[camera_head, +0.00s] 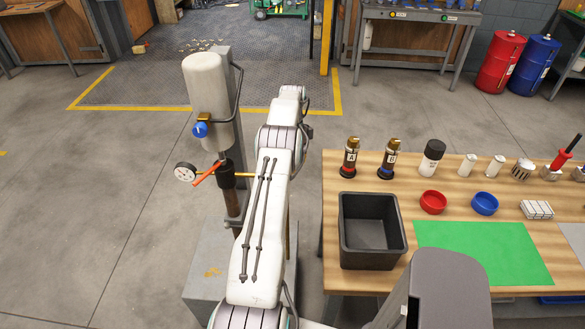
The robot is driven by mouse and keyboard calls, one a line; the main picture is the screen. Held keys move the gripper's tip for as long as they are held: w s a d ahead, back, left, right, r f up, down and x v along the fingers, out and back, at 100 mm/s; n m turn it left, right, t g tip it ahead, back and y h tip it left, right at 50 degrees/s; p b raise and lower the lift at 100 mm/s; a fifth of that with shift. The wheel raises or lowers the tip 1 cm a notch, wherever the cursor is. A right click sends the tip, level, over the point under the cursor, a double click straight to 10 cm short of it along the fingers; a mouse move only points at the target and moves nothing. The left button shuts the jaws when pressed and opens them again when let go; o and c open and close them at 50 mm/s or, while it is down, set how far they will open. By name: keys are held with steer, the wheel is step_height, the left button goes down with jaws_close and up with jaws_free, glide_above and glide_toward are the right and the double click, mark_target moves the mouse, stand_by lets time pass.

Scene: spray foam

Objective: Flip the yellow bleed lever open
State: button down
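A grey-white cylinder (208,82) is mounted upright on a post at the left. Below it a dark fitting (226,178) carries a round white gauge (185,172) and an orange-red handle (207,174) slanting down to the left. A short yellow bar (244,174), which looks like the bleed lever, sticks out level to the right of the fitting. Its right end meets the outline of my white arm, so I cannot tell whether they touch or where it ends. My arm reaches up the middle of the picture. My gripper's fingers are not visible.
A grey pedestal (205,270) stands at the post's foot. A wooden table (310,200) at the right bears a black bin (371,199), bottles and a green mat (485,250). Floor left of the post is clear.

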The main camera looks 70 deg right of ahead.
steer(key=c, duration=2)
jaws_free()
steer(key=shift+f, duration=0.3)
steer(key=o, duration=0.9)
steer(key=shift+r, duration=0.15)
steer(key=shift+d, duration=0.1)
